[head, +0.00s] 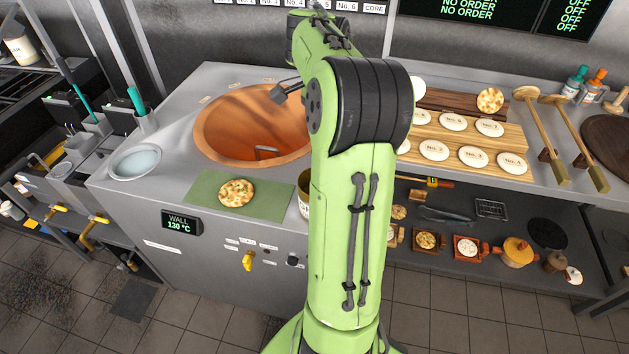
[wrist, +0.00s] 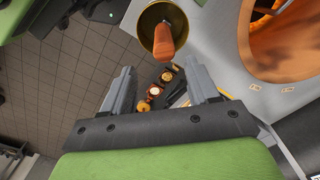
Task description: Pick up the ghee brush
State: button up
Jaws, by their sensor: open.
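The brush's lower end is hidden in the pot. In the head view, only the left edge of the pot (head: 303,198) shows beside my arm, and the brush is hidden. My gripper (wrist: 160,68) is open and empty, with its two grey fingers apart. The handle's end lies just past the fingertips in the wrist picture, between their lines. I cannot tell the exact distance.
The tandoor mouth (head: 250,128) opens left of my arm. A green mat (head: 268,202) with a flatbread (head: 236,192) lies on the counter's front. A bowl of water (head: 136,161) stands at left. A wooden board (head: 460,140) with several dough rounds is at right.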

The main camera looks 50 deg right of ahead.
jog(key=f, duration=0.2)
jog(key=f+b, duration=0.1)
jog(key=f, duration=0.1)
jog(key=shift+w+a+f, duration=0.1)
jog(key=shift+w, duration=0.3)
notch_tip(320, 180, down, 6)
jog(key=shift+w+a+r+b, duration=0.1)
jog(key=shift+r+b, duration=0.05)
jog(key=shift+b, duration=0.35)
jog(key=shift+r, duration=0.1)
grip_shut()
